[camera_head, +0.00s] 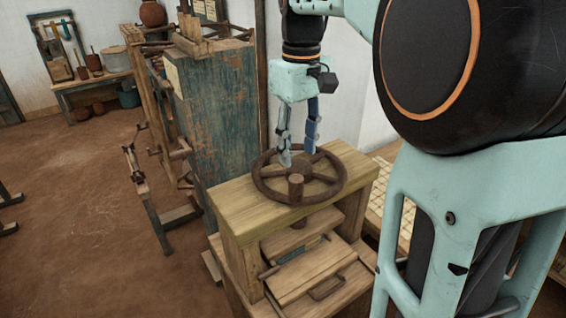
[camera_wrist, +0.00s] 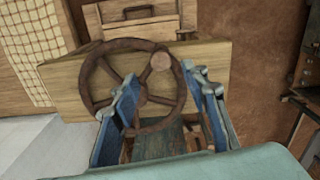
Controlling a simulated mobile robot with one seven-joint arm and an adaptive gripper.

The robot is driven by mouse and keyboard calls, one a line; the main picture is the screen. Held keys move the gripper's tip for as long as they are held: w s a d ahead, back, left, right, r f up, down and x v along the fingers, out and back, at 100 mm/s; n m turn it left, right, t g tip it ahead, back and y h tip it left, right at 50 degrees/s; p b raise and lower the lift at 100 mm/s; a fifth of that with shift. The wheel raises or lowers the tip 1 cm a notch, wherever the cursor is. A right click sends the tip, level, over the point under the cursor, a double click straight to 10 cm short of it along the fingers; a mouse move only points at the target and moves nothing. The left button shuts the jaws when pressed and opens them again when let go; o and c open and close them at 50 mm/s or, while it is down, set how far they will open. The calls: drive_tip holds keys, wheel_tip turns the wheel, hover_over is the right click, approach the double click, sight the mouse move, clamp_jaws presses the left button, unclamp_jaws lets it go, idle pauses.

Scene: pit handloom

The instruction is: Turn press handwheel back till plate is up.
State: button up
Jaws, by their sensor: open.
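The press handwheel (camera_head: 265,190), dark brown with spokes and an upright knob (camera_head: 296,187), lies flat on top of the wooden press (camera_head: 232,203). My gripper (camera_head: 298,157) points down at the far side of the wheel, fingers apart. In the wrist view the gripper (camera_wrist: 160,78) is open, with part of the wheel (camera_wrist: 90,68) between its fingers; the knob (camera_wrist: 160,62) shows near the right fingertip. Whether a finger touches the wheel I cannot tell. The press plate (camera_head: 296,236) is a wooden board under the top beam, partly hidden; something bluish (camera_head: 312,247) shows below it.
A drawer-like board with a handle (camera_head: 326,288) is at the press front. A worn blue-green cabinet (camera_head: 215,110) and wooden loom frame stand behind left. A bench (camera_head: 90,78) with pots is far left. A gridded pale panel (camera_wrist: 30,45) lies beside the press. The floor at left is mostly clear.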

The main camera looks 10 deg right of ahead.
sight(297, 179)
wheel_tip(297, 179, down, 11)
drive_tip(key=shift+r, duration=0.15)
drive_tip(key=shift+c, duration=0.7)
clamp_jaws()
